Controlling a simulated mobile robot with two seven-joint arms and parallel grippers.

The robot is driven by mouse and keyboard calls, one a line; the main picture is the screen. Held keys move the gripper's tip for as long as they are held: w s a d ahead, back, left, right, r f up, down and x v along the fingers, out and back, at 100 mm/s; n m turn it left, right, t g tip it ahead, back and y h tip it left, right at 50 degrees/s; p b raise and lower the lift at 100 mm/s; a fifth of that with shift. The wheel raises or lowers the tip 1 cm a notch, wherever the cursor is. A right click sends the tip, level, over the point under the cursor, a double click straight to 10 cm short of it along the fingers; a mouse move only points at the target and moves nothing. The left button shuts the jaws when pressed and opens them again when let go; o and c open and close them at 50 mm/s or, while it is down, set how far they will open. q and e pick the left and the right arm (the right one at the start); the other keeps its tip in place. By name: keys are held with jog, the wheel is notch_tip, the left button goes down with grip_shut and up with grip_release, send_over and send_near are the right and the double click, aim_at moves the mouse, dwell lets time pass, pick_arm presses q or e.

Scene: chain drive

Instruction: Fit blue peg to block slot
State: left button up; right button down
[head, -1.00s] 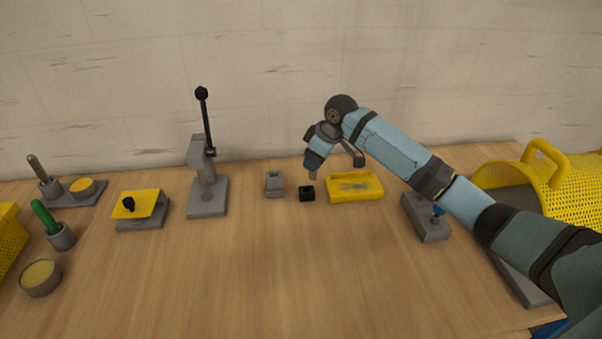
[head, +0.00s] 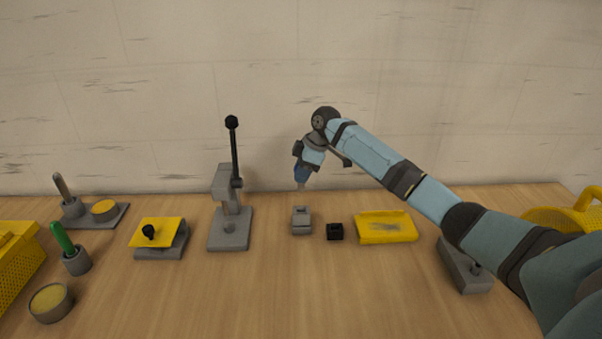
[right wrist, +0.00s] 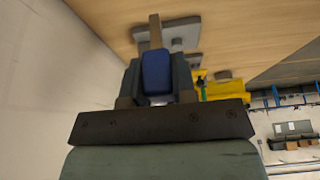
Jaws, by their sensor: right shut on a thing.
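My right gripper (head: 302,168) is shut on the blue peg (head: 301,174), which has a blue grip and a pale tan tip pointing down. In the head view the peg's tip appears just above the small grey block (head: 301,222), apart from it. That block has a recess in its top, seen only small. In the right wrist view the blue peg (right wrist: 156,72) sits between the fingers of the right gripper (right wrist: 156,82), its tan shaft reaching past them. My left gripper is not in view.
A small black block (head: 335,232) and a yellow tray (head: 386,228) stand right of the grey block. A tall lever press (head: 228,233) stands to its left. A grey block (head: 462,272) lies partly behind my right arm. The front middle of the table is clear.

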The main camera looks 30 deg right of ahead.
aim_at(301, 191)
jog(key=shift+r+p, duration=0.15)
jog(key=shift+p, duration=0.55)
jog(key=shift+f+b, duration=0.65)
jog(key=shift+f, duration=2.4)
jog(key=shift+p, duration=0.5)
